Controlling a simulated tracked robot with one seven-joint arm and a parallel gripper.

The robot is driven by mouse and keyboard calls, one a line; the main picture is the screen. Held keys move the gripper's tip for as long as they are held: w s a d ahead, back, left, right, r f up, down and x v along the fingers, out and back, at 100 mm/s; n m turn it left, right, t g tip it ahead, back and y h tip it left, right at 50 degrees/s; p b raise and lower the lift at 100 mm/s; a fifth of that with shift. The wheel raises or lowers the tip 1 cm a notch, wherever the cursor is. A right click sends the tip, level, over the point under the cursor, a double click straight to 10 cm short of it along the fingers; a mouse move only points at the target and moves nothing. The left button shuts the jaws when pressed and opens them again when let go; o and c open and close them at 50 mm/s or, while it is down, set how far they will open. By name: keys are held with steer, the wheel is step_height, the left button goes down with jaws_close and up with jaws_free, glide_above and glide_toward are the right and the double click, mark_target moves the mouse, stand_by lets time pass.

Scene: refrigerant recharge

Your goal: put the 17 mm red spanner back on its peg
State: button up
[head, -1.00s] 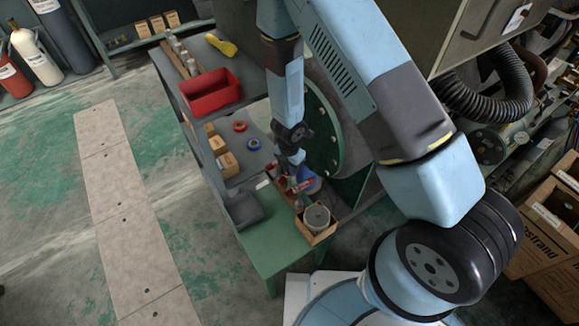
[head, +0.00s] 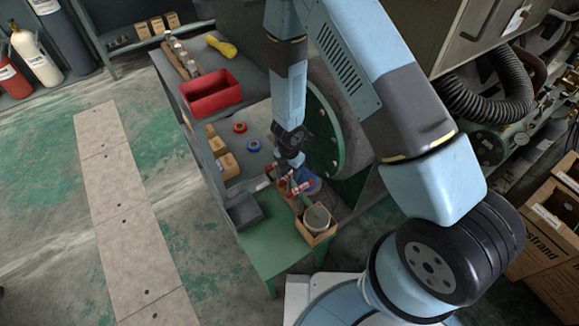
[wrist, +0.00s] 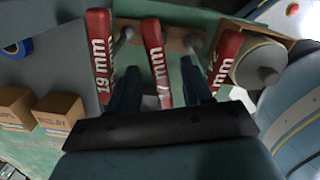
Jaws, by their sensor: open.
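Three red spanners show in the wrist view. The 19 mm spanner (wrist: 101,50) is on the left. The middle spanner (wrist: 157,60) has a partly hidden label that looks like 17 mm. A third spanner (wrist: 222,62) on the right has an unreadable size. My gripper (wrist: 161,78) is open, with one finger on each side of the middle spanner; I cannot tell whether they touch it. Grey pegs (wrist: 192,42) stick out of a wooden rail (wrist: 140,30) behind the spanners. In the head view, my gripper (head: 291,176) is low over the bench, beside red spanners (head: 302,187).
A wooden box with a round pale container (head: 317,217) stands close by the spanners. Cardboard boxes (head: 228,166), tape rolls (head: 253,145) and a red bin (head: 212,92) are on the bench. A large green-rimmed flange (head: 335,135) stands close right of the arm.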

steer(key=shift+s+d+r, duration=0.1)
steer(key=shift+r, duration=0.15)
steer(key=shift+r, duration=1.15)
step_height(320, 180, up, 11)
steer(key=shift+a, duration=0.2)
steer(key=shift+s+f, duration=0.1)
